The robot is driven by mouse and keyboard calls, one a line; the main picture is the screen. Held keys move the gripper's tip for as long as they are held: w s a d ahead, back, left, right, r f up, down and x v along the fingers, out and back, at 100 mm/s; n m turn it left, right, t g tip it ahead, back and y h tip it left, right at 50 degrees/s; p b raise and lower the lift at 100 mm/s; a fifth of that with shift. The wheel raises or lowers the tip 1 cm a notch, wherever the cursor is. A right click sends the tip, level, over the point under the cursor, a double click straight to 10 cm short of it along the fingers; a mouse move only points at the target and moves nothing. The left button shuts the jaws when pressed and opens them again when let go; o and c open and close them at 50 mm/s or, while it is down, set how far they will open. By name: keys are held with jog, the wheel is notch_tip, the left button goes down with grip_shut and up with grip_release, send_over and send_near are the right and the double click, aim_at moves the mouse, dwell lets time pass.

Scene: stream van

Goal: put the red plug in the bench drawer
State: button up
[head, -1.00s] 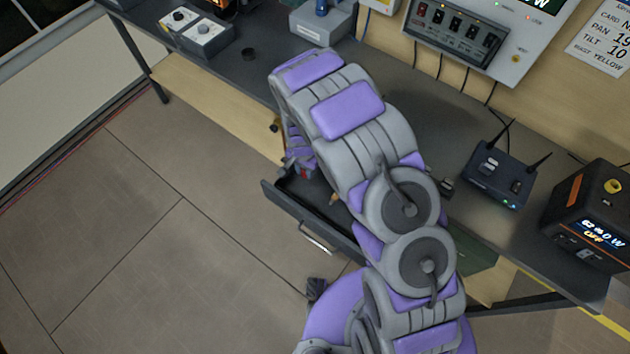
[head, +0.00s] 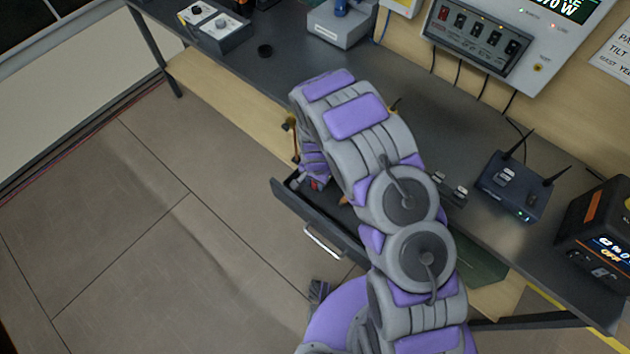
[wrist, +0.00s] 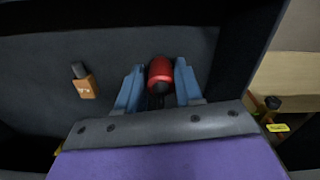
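The red plug (wrist: 160,72) is between the two blue fingers of my gripper (wrist: 159,84) in the wrist view, with its red end outward and a dark part towards the palm. The fingers look closed against its sides. My gripper (head: 314,182) is low over the open bench drawer (head: 297,207) in the head view, with a speck of red at the fingers. The drawer's grey floor (wrist: 45,55) lies below the plug in the wrist view. I cannot tell whether the plug touches it. My arm hides part of the drawer.
An orange-brown tagged item (wrist: 86,86) lies in the drawer, left of the plug. The drawer wall (wrist: 240,60) is close on the right. The bench top (head: 250,68) is above, with a router (head: 512,187) and a power unit (head: 600,230) on the right. The floor is clear.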

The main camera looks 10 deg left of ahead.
jog(key=shift+o, duration=1.3)
jog(key=shift+d, duration=0.25)
jog(key=shift+a+r, duration=0.15)
jog(key=shift+r, duration=0.3)
notch_tip(320, 180, up, 12)
jog(key=f+p, duration=0.1)
jog(key=p, duration=0.1)
jog(key=s+d+r+n, duration=0.1)
jog(key=s+d+r, duration=0.3)
jog(key=d+r, duration=0.45)
jog(key=s+d+r, duration=0.3)
jog(key=d+r, duration=0.2)
jog(key=r, duration=0.7)
jog(key=s+d+r+n, duration=0.1)
jog(key=s+d+r, duration=0.2)
jog(key=s, duration=0.4)
jog(key=s+d+r+n+g, duration=0.1)
jog(key=s+d+r, duration=0.2)
jog(key=s, duration=0.5)
jog(key=s+d+r+n, duration=0.1)
jog(key=s+d+r, duration=0.2)
jog(key=s, duration=0.5)
jog(key=shift+s+d+r+g, duration=0.15)
jog(key=shift+r+g, duration=0.25)
jog(key=shift+r, duration=0.5)
